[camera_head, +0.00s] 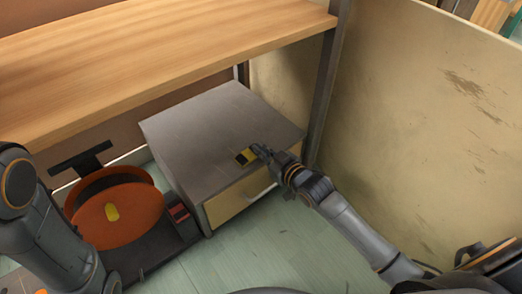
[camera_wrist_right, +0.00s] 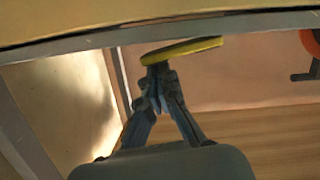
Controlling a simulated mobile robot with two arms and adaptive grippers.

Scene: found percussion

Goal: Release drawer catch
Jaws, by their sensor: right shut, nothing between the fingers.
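A grey cabinet (camera_head: 205,130) stands under the wooden table, with a pale yellow drawer front (camera_head: 240,195). A small yellow and black catch (camera_head: 243,158) sits near the front edge of the cabinet's top. In the right wrist view the catch shows as a yellow strip (camera_wrist_right: 190,50). My right gripper (camera_head: 260,151) is at the catch, just to its right in the head view. In the right wrist view its fingertips (camera_wrist_right: 158,73) are together, against or very close to the strip's end; I cannot tell if they touch. They hold nothing. My left gripper is out of view.
A tall scuffed panel (camera_head: 430,130) closes off the right side. An orange-red reel (camera_head: 118,228) stands left of the cabinet. The floor (camera_head: 235,255) before the drawer is clear.

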